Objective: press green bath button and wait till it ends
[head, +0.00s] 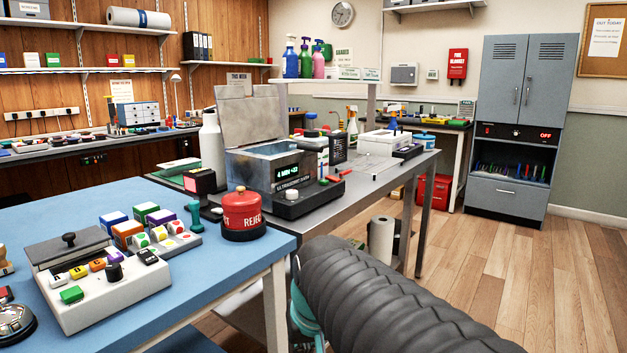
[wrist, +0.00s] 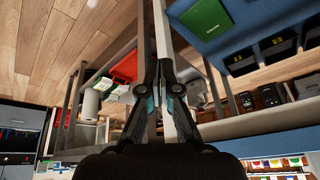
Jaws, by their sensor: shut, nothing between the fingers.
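The ultrasonic bath (head: 248,170) is a grey metal tank with its lid (head: 250,115) raised, on the grey bench in the head view. Its dark front has a display with green characters, too small to read surely. A black control base (head: 300,203) in front of it carries a pale knob (head: 291,194) and small coloured parts; I cannot make out a green button there. My gripper (wrist: 160,70) shows in the wrist view, shut and empty, apart from the bath.
A blue-topped table (head: 235,262) at left holds a white sorting box (head: 130,300) with a green block, and a red REJECT pot (head: 242,212). A white bottle (head: 212,145) stands beside the bath. The wooden floor (head: 545,265) at right is clear.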

